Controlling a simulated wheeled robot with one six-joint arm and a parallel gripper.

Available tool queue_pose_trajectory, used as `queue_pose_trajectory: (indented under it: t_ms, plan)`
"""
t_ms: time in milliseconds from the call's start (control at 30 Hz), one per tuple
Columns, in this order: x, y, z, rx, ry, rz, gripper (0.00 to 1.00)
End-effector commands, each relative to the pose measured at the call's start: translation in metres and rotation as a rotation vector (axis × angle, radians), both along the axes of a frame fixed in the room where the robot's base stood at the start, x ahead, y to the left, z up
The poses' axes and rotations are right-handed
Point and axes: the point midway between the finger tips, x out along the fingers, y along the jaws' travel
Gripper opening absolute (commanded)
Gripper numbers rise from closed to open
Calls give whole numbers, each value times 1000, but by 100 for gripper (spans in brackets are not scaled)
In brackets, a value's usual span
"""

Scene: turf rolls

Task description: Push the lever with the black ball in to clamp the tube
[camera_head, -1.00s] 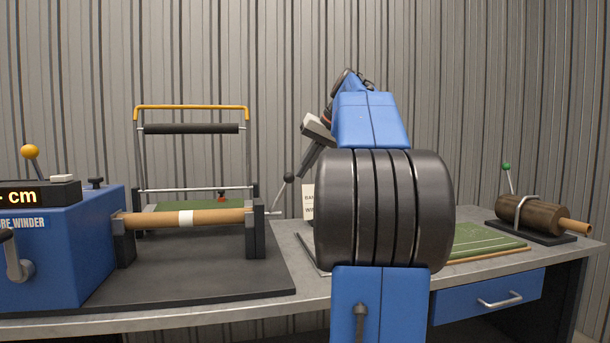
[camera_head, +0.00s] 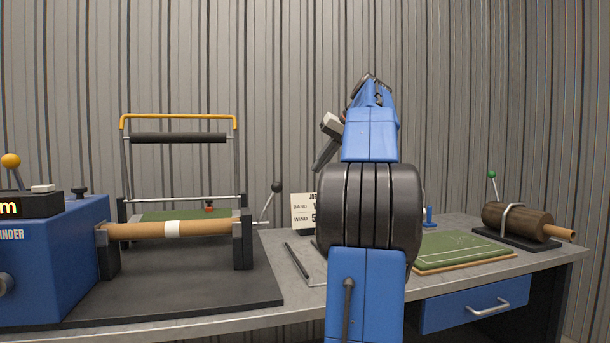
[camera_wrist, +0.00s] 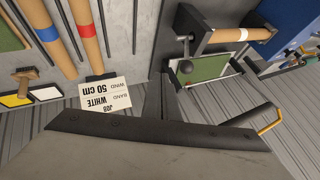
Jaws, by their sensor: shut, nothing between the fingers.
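The lever with the black ball (camera_head: 277,187) stands at the right end of the winder frame, leaning up and to the right. In the wrist view its ball (camera_wrist: 185,67) is just beyond my fingertips. The cardboard tube (camera_head: 190,229) with a white band lies across two dark end supports; it also shows in the wrist view (camera_wrist: 229,35). My gripper (camera_head: 319,164) is shut and empty, pointing down-left, up and to the right of the ball in the head view. In the wrist view my gripper (camera_wrist: 166,92) is dark and partly out of frame. No contact with the lever is visible.
A job card (camera_head: 304,212) stands right of the lever. The blue winder box (camera_head: 50,255) is at left. A yellow-handled roller frame (camera_head: 180,130) rises behind the tube. A green turf board (camera_head: 460,250) and a clamped brown roll (camera_head: 517,221) are at right.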

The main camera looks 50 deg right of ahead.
Motion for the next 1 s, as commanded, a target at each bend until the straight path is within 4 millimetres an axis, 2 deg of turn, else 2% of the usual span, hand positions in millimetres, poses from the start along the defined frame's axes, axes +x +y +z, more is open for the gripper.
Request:
queue_pose_trajectory:
  t_ms: [567, 800, 1000]
  plan:
    - [60, 10, -74, 2, 2, 2, 0]
    - [80, 31, -66, -1, 0, 2, 0]
    - [85, 37, -64, 0, 0, 0, 0]
